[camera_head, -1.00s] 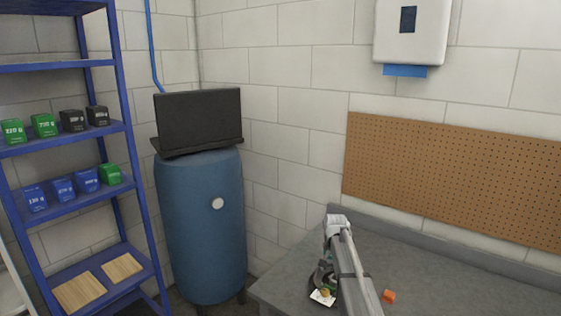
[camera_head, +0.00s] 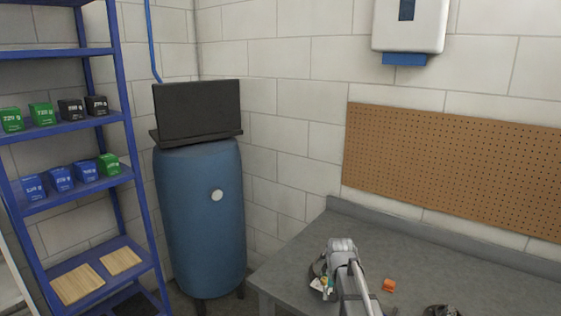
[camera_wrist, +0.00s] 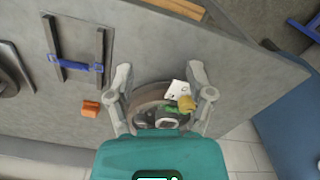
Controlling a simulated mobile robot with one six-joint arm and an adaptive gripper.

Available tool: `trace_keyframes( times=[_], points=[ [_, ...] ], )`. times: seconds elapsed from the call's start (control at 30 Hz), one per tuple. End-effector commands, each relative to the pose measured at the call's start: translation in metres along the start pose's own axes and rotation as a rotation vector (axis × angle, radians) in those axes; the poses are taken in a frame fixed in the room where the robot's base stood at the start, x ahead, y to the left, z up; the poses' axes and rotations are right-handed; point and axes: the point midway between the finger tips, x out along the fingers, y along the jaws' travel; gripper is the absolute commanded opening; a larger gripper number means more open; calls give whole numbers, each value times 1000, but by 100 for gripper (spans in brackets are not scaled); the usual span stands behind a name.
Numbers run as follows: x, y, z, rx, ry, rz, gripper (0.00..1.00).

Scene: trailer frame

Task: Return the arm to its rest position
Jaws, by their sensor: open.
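My arm reaches over the grey workbench (camera_head: 290,262) in the head view. My gripper (camera_wrist: 163,85) is open in the wrist view, its two fingers spread wide with nothing gripped. Beneath and between the fingers is a round brownish dish-like thing (camera_wrist: 148,94) with a white card (camera_wrist: 178,88), a yellow piece (camera_wrist: 187,104) and a green piece in or on it. I cannot tell how far below the fingers these are. In the head view, my arm partly hides this cluster.
An orange block (camera_head: 389,285) lies on the bench, right of my arm. A dark object (camera_head: 440,311) is at the bottom edge. A blue barrel (camera_head: 200,220) carries a black screen-like panel (camera_head: 197,109). A blue shelf (camera_head: 70,195) stands left. A pegboard (camera_head: 450,165) hangs behind the bench.

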Motion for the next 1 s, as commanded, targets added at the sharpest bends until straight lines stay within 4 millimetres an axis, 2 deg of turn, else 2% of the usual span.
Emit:
trace_keyframes(
  times=[0.03, 0.2, 0.3, 0.4, 0.57, 1.0],
  points=[
    [15, 8, 32, -31, 0, 0, 68],
    [39, 24, 100, -145, 0, 0, 68],
    [48, 30, 128, -197, 0, 0, 68],
    [54, 35, 146, -235, 0, 0, 68],
    [56, 37, 156, -260, 0, 1, 68],
    [55, 37, 155, -260, 0, 0, 68]
  ],
)
